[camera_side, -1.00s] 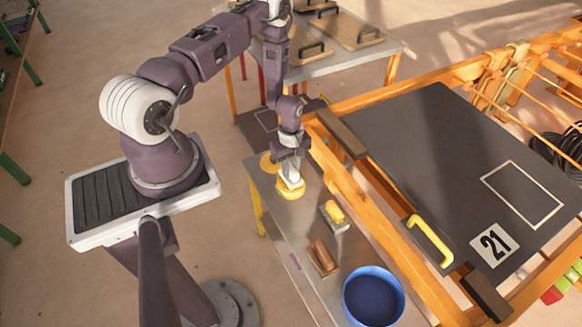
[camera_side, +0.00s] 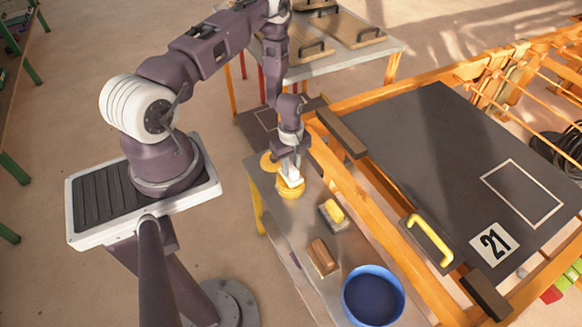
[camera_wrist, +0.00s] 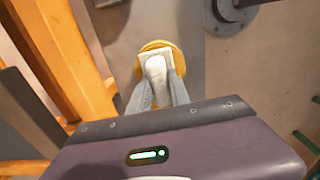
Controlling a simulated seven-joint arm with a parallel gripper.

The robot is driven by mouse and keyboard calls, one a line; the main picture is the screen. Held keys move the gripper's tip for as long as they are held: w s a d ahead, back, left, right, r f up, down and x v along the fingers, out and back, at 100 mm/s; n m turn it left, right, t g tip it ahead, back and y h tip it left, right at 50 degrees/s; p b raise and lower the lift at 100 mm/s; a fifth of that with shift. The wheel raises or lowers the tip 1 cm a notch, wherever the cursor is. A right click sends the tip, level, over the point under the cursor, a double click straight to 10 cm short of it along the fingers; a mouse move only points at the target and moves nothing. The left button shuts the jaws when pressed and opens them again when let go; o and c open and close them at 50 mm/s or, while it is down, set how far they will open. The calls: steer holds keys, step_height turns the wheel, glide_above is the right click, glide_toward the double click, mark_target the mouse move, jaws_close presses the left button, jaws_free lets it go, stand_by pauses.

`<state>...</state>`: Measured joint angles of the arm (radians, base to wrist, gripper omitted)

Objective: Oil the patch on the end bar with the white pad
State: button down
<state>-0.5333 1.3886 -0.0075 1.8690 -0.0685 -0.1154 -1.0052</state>
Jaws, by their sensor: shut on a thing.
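The white pad (camera_side: 291,180) is held by its pale handle between the fingers of my gripper (camera_side: 290,170). It sits in or just over a round yellow dish (camera_side: 290,193) on the grey bench; I cannot tell if it touches the bottom. In the wrist view the fingers (camera_wrist: 157,88) are shut around the pad's handle, and the square pad (camera_wrist: 155,57) lies inside the rim of the yellow dish (camera_wrist: 181,61). Dark brown bars lie at both ends of the board, one at the back (camera_side: 342,133) and one at the front (camera_side: 485,296). I cannot make out a patch on either.
On the bench (camera_side: 285,232) stand a yellow-handled block (camera_side: 334,212), a brown block (camera_side: 322,256) and a blue bowl (camera_side: 373,297). A yellow disc (camera_side: 268,161) lies behind the dish. The orange frame (camera_side: 350,200) carries a dark board (camera_side: 430,150) with a yellow handle (camera_side: 430,240).

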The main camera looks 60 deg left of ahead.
mark_target(291, 165)
steer(key=shift+r, duration=3.25)
